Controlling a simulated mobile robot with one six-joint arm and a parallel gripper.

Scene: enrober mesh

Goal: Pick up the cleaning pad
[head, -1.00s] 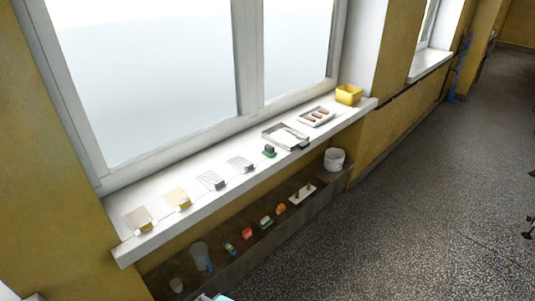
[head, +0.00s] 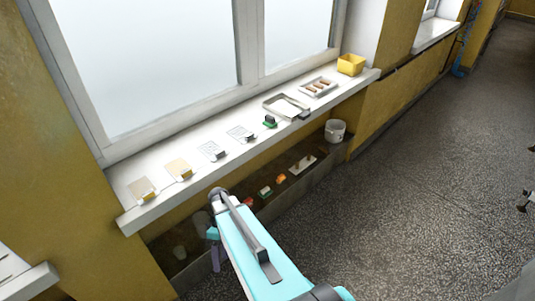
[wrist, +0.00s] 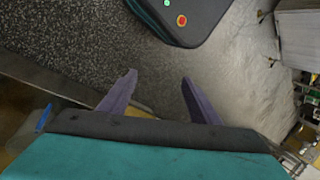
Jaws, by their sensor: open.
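Several small block-like pieces lie in a row on the low ledge under the window sill: a red one (head: 248,201), a green one with a pale top (head: 265,191) and an orange one (head: 281,179). A green piece with a dark top (head: 269,122) stands on the sill. I cannot tell which of these is the cleaning pad. My gripper (wrist: 158,77) is open and empty, its two purple fingers apart over the floor in the wrist view. In the head view my arm crosses in front of the ledge's left part and hides some of it.
The white sill (head: 190,195) carries several small cards with clips, a metal tray (head: 273,102), a white tray of brown pieces (head: 304,89) and a yellow bin (head: 350,65). A white bucket (head: 335,131) stands at the ledge's right end. The speckled floor (head: 420,190) is clear.

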